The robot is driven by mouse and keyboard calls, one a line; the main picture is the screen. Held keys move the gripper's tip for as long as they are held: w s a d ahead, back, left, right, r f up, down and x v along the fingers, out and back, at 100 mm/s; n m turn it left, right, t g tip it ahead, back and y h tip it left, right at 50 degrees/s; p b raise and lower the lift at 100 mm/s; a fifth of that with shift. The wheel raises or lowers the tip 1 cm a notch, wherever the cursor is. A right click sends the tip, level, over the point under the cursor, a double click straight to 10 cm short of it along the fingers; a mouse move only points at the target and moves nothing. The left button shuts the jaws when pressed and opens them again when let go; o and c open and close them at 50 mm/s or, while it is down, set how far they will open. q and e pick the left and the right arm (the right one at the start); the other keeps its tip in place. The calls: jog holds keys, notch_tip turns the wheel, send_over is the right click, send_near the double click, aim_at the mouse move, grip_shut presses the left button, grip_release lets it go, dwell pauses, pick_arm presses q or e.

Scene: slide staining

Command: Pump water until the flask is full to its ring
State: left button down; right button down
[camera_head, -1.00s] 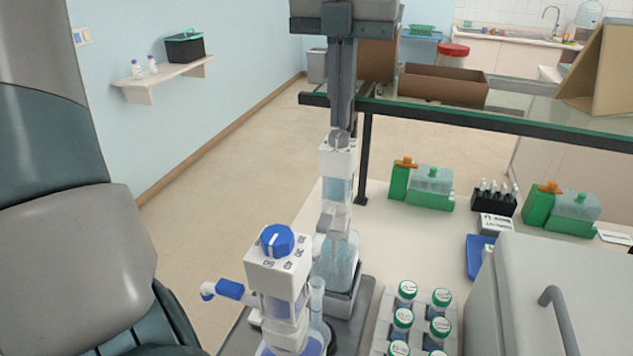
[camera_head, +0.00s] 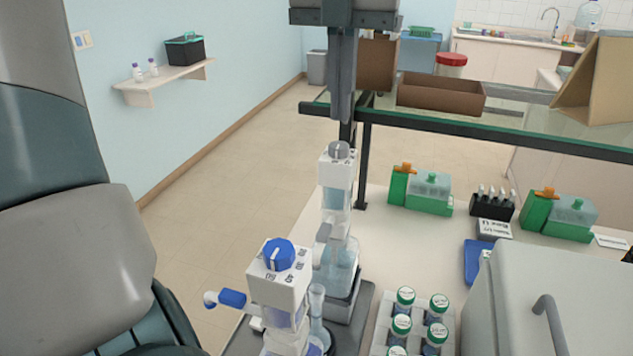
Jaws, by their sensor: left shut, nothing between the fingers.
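My left gripper (camera_head: 340,116) hangs at top centre, pointing down, with its fingers shut and empty. It is just above the grey knob (camera_head: 339,149) of the rear white pump dispenser (camera_head: 338,172), with a small gap. This dispenser has a pale blue window and sits on a bottle of clear bluish liquid (camera_head: 340,272). A glass flask with a narrow neck (camera_head: 317,300) stands in front of it; its body is mostly hidden, and I cannot make out its ring or level. A second dispenser with a blue knob (camera_head: 278,254) stands nearer. My right gripper is not in view.
Green-capped bottles fill a rack (camera_head: 381,307) to the right. Behind are green boxes (camera_head: 429,193) and a dark bottle holder (camera_head: 491,206). A grey cabinet (camera_head: 530,265) takes the right front. A glass shelf edge (camera_head: 500,139) crosses behind my gripper.

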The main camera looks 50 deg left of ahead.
pick_arm(q)
jog(key=shift+r+p, duration=0.45)
jog(key=shift+r, duration=0.6)
